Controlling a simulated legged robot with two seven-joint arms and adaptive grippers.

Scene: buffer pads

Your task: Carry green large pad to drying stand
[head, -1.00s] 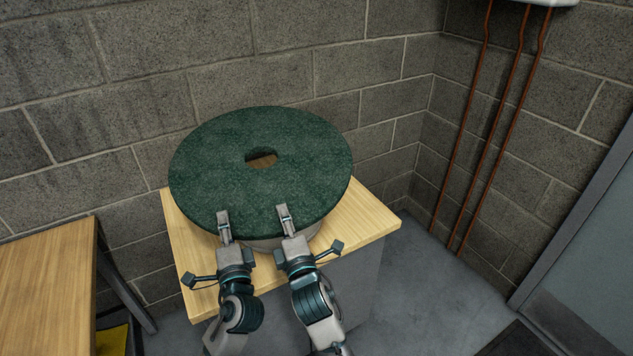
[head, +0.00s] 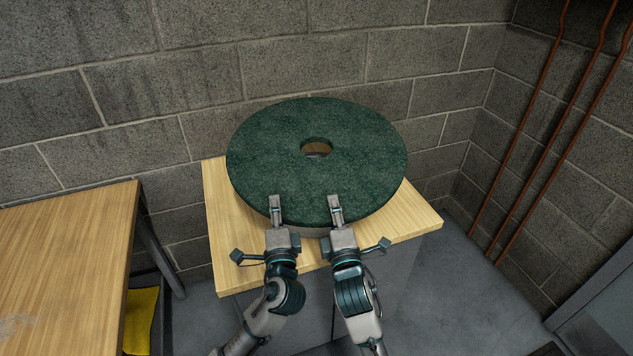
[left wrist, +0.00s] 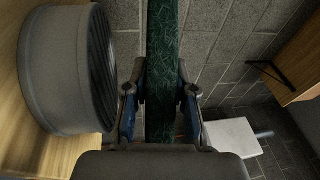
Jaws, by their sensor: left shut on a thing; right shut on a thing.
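The large green pad (head: 265,160) is a thick round disc with a hole in its middle, held about level over a light wooden top in the head view. My left gripper (head: 275,205) is shut on the pad's near edge, left of centre. My right gripper (head: 335,205) is shut on the same edge, a little to the right. The left wrist view shows the pad (left wrist: 164,50) edge-on between my left gripper's fingers (left wrist: 162,95). A grey round thing (left wrist: 70,70) with a ribbed face stands on the wooden top beneath the pad, mostly hidden in the head view. I cannot identify a drying stand.
The cabinet's wooden top (head: 420,222) stands against a block wall (head: 200,60). A wooden table (head: 60,260) is at the left, with a yellow thing (head: 141,318) below it. Copper pipes (head: 545,120) run down the right corner. Grey floor (head: 470,300) is clear at the right.

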